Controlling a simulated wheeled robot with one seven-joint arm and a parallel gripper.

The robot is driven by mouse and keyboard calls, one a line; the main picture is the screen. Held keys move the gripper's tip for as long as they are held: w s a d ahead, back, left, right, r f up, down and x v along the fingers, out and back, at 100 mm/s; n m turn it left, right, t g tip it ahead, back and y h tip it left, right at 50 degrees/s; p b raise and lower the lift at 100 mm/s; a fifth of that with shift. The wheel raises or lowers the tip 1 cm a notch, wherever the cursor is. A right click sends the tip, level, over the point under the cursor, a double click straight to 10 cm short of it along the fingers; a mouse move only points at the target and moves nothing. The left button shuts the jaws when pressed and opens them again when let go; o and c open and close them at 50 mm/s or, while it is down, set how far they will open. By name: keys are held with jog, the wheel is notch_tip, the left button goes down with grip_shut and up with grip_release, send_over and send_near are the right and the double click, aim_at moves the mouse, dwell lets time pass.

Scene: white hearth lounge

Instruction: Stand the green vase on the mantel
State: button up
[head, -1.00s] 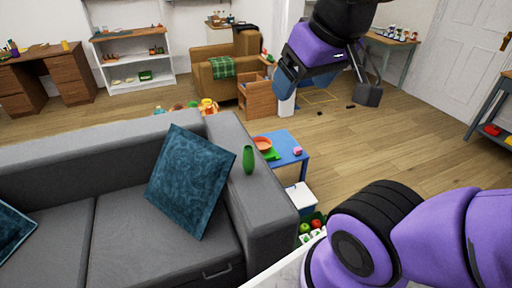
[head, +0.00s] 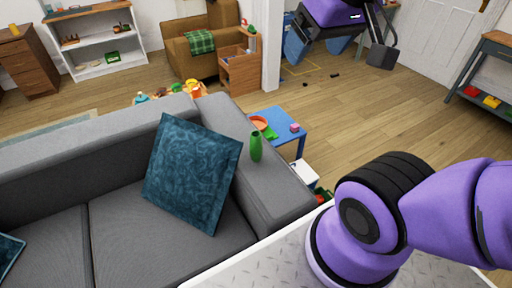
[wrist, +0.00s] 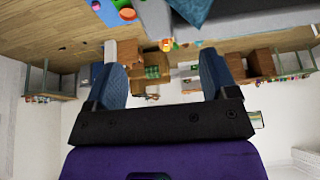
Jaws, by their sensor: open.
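The green vase (head: 256,146) stands upright on the right arm of the grey sofa (head: 272,190) in the head view. My gripper (head: 338,48) is at the top of the head view, up and to the right of the vase and well apart from it. In the wrist view its two blue fingers (wrist: 160,78) are spread wide with nothing between them. I cannot make out the vase in the wrist view. I cannot identify the mantel in either view.
A teal cushion (head: 192,172) leans on the sofa beside the vase. A low blue table (head: 283,122) with an orange bowl (head: 259,122) stands behind the sofa arm. A brown armchair (head: 205,45) and white shelf (head: 98,42) are farther back. Open wooden floor lies to the right.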

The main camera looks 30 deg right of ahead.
jog(key=w+d+f+m+g+y, duration=0.2)
jog(key=w+f+m+y, duration=0.35)
jog(key=w+f, duration=0.5)
jog(key=w+d+f+m+g+y, duration=0.2)
jog(key=w+f+m+y, duration=0.3)
jog(key=w+f, duration=0.55)
jog(key=m+t, duration=0.9)
jog(key=m, duration=0.7)
send_near(256, 134)
jog(key=x, duration=0.3)
jog(key=a+x, duration=0.1)
jog(key=x, duration=0.2)
jog(key=s+r+x, duration=0.1)
jog(key=x, duration=0.2)
jog(key=shift+a, duration=0.25)
jog(key=c, duration=1.4)
grip_shut()
jog(key=shift+w, duration=0.1)
